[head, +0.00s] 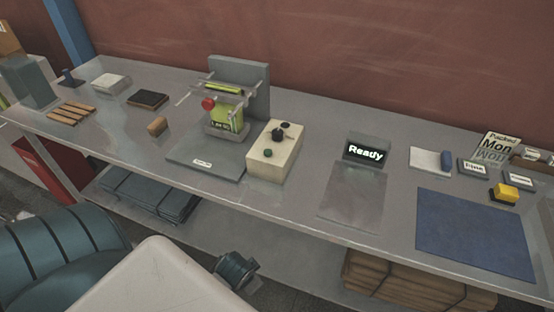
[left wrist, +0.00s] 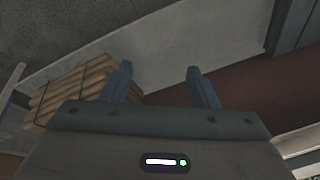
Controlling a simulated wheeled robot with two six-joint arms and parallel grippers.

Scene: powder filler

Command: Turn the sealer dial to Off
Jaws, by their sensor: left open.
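The sealer (head: 256,84) stands on the bench left of centre in the head view, with a grey upright back plate, a red knob and a yellow-green pouch (head: 225,118) at its front. Next to it on the right is a cream control box (head: 265,165). On its top are dark knobs, including a black dial (head: 280,133), and a green button (head: 268,153). The dial's setting is too small to read. My left gripper (left wrist: 160,84) shows only in the left wrist view, open and empty between its fingers, away from the sealer. My right gripper is not in view.
A display reading "Ready" (head: 366,150) stands right of the control box. A blue mat (head: 475,234) and a yellow-topped block (head: 504,192) lie further right. Wooden strips (head: 72,112) lie at the left. Stacked brown bundles (head: 400,285) sit on the lower shelf.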

